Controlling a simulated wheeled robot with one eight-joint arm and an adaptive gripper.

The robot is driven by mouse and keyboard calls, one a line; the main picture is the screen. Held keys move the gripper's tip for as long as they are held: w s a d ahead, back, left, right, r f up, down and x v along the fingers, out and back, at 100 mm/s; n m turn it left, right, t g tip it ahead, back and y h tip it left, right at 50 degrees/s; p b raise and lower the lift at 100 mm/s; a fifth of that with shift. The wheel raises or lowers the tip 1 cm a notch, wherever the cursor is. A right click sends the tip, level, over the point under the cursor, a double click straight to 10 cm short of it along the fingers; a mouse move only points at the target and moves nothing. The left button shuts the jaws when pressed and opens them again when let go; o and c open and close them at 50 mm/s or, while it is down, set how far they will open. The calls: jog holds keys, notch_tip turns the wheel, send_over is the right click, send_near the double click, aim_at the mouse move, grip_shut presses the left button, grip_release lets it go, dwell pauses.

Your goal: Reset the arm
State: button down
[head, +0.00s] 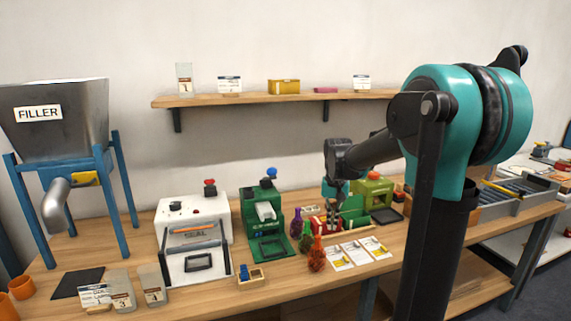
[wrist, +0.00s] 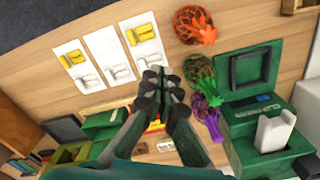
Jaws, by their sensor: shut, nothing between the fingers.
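My gripper (head: 332,222) hangs from my arm over the middle of the workbench (head: 220,296), fingers pointing down. In the wrist view my gripper (wrist: 160,80) has its fingers together and nothing between them. In the head view an orange bag (head: 317,255) and a purple bag (head: 296,223) stand left of the gripper. Part of the gripper is dark and small in the head view.
Three picture cards (head: 357,252) lie at the bench front. A green machine (head: 263,215) and a white machine (head: 190,235) stand to the left, with the filler (head: 55,130) beyond. A shelf (head: 270,99) hangs above. A green-and-olive machine (head: 372,193) stands just right of the gripper.

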jog(key=s+d+f+n+t, duration=0.1)
jog(key=s+d+f+t, duration=0.1)
jog(key=s+f, duration=0.4)
jog(key=s+d+f+n+t, duration=0.1)
jog(key=s+f, duration=0.5)
jog(key=s, duration=0.9)
jog(key=shift+d+f+t, duration=0.3)
jog(key=shift+d+t, duration=0.1)
jog(key=shift+t, duration=0.1)
